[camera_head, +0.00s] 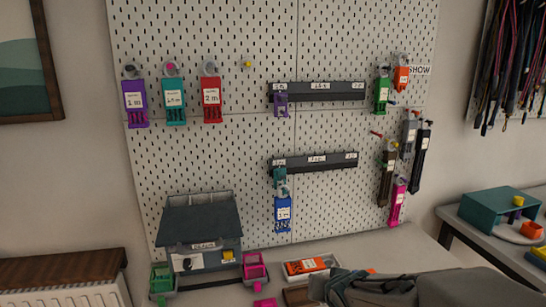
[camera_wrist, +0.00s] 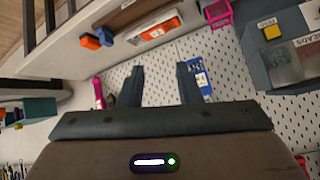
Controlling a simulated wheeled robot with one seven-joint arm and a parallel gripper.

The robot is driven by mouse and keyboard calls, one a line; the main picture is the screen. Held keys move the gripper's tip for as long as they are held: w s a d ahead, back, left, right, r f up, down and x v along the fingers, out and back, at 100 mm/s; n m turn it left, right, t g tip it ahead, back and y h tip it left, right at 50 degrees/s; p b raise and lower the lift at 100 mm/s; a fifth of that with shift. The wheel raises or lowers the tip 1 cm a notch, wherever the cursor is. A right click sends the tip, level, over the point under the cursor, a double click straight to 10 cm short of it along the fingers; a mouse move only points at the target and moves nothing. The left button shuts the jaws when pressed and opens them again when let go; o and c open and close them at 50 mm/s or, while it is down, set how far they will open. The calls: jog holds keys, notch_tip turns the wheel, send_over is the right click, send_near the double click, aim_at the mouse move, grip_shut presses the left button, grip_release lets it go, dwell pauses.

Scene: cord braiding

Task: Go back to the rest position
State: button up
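My gripper (camera_wrist: 160,80) shows in the wrist view with its two dark fingers apart and nothing between them; the white pegboard shows through the gap. In the head view my arm comes in from the lower right, and my gripper (camera_head: 338,284) is low in front of the table, near the white tray. The gripper hides part of the table and of the things there. The wrist view is turned, with the tray and bin towards its top.
A pegboard (camera_head: 340,125) carries hanging tagged cords and two dark rails (camera_head: 318,92). A lidded box (camera_head: 200,225) stands between a green bin (camera_head: 163,278) and a pink bin (camera_head: 254,267). A white tray (camera_head: 290,270) holds an orange card. A side table (camera_head: 455,228) stands right.

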jog(key=s+d+r+n+g, duration=0.1)
jog(key=s+g, duration=0.2)
jog(key=s, duration=0.5)
jog(key=s+d+n+g, duration=0.1)
jog(key=s+g, duration=0.2)
jog(key=s, duration=0.5)
jog(key=shift+d+r+g, duration=0.3)
jog(key=shift+d+r, duration=0.05)
jog(key=shift+d, duration=0.05)
